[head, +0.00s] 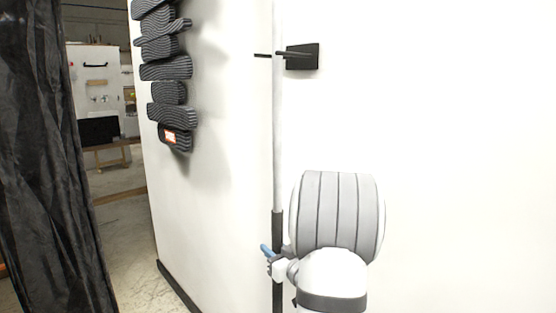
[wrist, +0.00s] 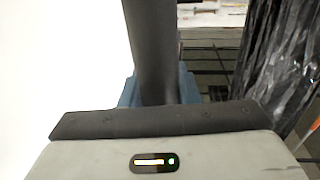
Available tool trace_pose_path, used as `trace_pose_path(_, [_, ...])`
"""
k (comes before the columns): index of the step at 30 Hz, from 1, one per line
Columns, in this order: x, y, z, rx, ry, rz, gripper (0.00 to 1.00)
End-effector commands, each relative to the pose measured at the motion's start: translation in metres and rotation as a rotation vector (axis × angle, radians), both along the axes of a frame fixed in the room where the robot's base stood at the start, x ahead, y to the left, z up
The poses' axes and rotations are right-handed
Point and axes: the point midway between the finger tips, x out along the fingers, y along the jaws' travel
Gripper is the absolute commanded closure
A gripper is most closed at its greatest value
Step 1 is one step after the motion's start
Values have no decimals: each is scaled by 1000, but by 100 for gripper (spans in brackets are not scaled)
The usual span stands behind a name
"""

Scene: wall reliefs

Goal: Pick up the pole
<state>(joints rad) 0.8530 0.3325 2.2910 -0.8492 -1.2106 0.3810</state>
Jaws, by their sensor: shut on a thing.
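The pole (head: 277,150) stands upright against the white wall, near its corner. Its upper part is pale and its lower part is a dark grip. My gripper (head: 268,251) is at the dark grip in the head view, with a blue fingertip showing to the left of the pole. In the wrist view the dark grip of the pole (wrist: 152,50) runs down between the blue fingers of my gripper (wrist: 158,92), which is shut on it. My arm hides part of the wall right of the pole, and the pole's lower end is out of view.
A black bracket (head: 302,57) with prongs is on the wall beside the pole's upper part. Dark ridged reliefs (head: 168,70) hang on the left wall face. A black curtain (head: 45,160) hangs at far left, with open floor (head: 125,190) beyond it.

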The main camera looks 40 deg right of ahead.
Motion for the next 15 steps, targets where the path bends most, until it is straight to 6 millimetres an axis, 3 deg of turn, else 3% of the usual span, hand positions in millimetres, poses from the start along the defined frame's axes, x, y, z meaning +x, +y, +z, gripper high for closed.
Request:
trace_pose_path(6, [0,0,0,0,0,-1,100])
trace_pose_path(15, [0,-1,1,-1,-3,-1,100])
